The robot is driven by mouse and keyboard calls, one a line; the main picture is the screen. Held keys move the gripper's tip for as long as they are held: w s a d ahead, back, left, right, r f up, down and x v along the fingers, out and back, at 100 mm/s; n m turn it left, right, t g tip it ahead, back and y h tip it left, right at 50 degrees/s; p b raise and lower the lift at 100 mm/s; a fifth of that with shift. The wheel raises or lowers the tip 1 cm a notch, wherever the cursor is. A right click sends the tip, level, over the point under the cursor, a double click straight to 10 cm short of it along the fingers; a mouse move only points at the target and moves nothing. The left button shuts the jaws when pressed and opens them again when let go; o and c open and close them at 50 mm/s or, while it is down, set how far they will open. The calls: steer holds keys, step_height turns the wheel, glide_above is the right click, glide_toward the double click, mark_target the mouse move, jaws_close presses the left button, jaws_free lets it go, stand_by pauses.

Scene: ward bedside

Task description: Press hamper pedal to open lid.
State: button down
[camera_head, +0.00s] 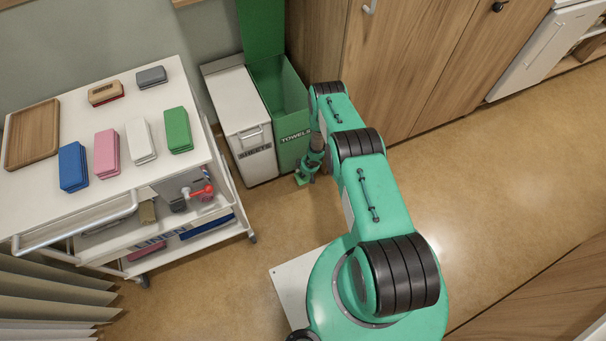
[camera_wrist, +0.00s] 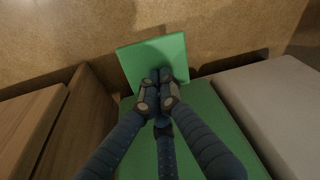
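The green hamper marked TOWELS (camera_head: 294,139) stands between the white hamper and the wooden cabinet. Its green lid (camera_head: 262,28) stands raised at the back, and the inside is open to view. Its green pedal (camera_head: 301,181) sticks out low at the front; in the wrist view the pedal (camera_wrist: 137,64) is a flat green plate over the floor. My gripper (camera_head: 309,172) points down at the pedal. In the wrist view my gripper's fingertips (camera_wrist: 158,90) are together with nothing seen between them. They appear to touch the pedal, and they hide part of it.
The white hamper marked SHEETS (camera_head: 237,108) is closed, directly left of the green one. A white linen cart (camera_head: 92,103) with folded coloured cloths and a wooden tray (camera_head: 33,134) stands further left. The wooden cabinet (camera_head: 395,60) is close on the right. The floor (camera_head: 510,165) at right is clear.

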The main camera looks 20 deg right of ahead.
steer(key=w+a+p+v, duration=0.1)
steer(key=p+v, duration=0.2)
steer(key=v, duration=0.5)
steer(key=shift+w+r, duration=0.35)
stand_by(0.7)
